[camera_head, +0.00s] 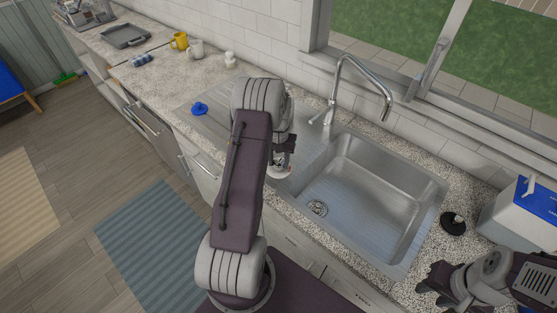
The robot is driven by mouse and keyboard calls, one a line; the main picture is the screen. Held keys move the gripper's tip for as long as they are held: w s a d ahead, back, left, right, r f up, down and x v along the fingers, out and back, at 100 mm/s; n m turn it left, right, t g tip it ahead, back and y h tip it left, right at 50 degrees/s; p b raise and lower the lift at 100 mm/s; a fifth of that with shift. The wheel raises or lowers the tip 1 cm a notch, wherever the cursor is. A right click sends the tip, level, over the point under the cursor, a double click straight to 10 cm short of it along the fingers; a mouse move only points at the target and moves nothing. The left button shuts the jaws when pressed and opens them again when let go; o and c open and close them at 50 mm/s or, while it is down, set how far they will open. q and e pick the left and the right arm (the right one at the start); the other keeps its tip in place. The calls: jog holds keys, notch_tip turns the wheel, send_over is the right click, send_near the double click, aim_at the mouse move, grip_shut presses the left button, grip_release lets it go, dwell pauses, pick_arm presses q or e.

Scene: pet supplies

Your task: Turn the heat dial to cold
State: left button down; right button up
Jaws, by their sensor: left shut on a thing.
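My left arm reaches up through the middle of the head view and largely hides its own hand. My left gripper (284,158) is over the front left edge of the sink (375,190) and is shut on a small pale thing (281,171) with a reddish spot, mostly hidden. I cannot tell what this thing is. I cannot make out a heat dial for certain. The chrome faucet (345,80) stands behind the sink, apart from both grippers. My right gripper (428,287) is at the lower right over the counter, with its dark fingers apart and nothing seen between them.
A blue item (200,108) lies on the drainboard. A black round item (453,223) and a white-and-blue box (522,210) are right of the sink. Yellow (179,41) and white (196,49) mugs and a grey tray (125,36) stand at the far left. The basin is empty.

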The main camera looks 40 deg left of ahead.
aim_at(279, 162)
pick_arm(q)
jog(key=n, duration=0.4)
jog(key=shift+w+a+r+n+p, duration=0.1)
jog(key=shift+w+r+n+p, duration=0.1)
jog(key=shift+n+p, duration=0.1)
jog(key=shift+n, duration=2.3)
jog(key=c, duration=0.9)
grip_release()
jog(key=shift+c, duration=0.2)
jog(key=shift+o, duration=0.5)
jog(key=shift+s+f, duration=0.1)
notch_tip(279, 162, up, 9)
jog(key=shift+r+b, duration=0.1)
jog(key=shift+b, duration=0.4)
